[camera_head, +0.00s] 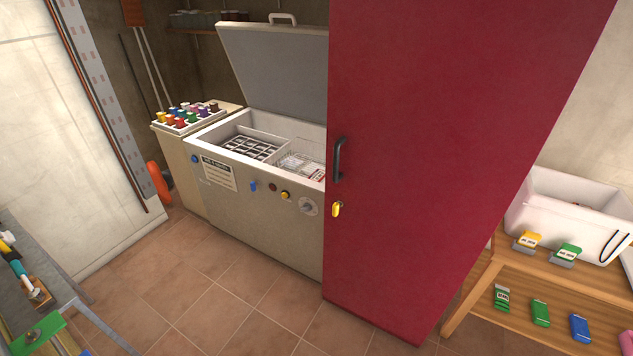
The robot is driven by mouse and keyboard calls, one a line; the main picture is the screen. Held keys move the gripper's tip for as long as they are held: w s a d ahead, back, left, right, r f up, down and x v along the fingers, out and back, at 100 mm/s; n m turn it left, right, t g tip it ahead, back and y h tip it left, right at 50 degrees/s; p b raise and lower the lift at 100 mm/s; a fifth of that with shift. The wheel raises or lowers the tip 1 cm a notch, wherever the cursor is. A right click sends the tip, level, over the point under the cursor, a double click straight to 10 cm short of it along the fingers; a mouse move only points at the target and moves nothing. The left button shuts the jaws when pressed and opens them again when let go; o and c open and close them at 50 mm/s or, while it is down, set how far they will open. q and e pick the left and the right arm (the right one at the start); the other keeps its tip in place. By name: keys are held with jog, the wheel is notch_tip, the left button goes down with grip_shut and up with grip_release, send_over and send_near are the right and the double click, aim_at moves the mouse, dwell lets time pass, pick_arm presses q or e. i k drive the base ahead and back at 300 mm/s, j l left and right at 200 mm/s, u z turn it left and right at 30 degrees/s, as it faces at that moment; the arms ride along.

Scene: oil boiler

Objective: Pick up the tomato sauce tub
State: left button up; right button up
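I cannot pick out a tomato sauce tub in the head view. An open chest freezer (262,204) stands left of centre with its lid (275,75) raised. It holds a dark divided rack (250,147) and a white wire basket (303,166) with packs too small to identify. A tall red cabinet (440,130) hides the right part of the freezer. Neither of my grippers is in view.
The cabinet has a black handle (339,160) and a yellow key (337,209). A tray of coloured spools (187,116) stands left of the freezer. A wooden bench (490,281) with a white bin (566,205) is at right. A grey workbench (45,258) is at left. Tiled floor (210,285) is clear.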

aim_at(318, 175)
jog(key=i+j, duration=0.3)
jog(key=i+j+z, duration=0.15)
jog(key=i+j, duration=0.35)
jog(key=j, duration=0.15)
jog(key=i+j+z, duration=0.1)
jog(key=i+j, duration=0.2)
jog(key=i+j+z, duration=0.1)
jog(key=i+j, duration=0.15)
jog(key=j, duration=0.2)
jog(key=i+j, duration=0.2)
jog(key=j, duration=0.15)
jog(key=i+j+z, duration=0.15)
jog(key=j, duration=0.25)
jog(key=i+j, duration=0.3)
jog(key=j+z, duration=0.05)
jog(key=j, duration=0.05)
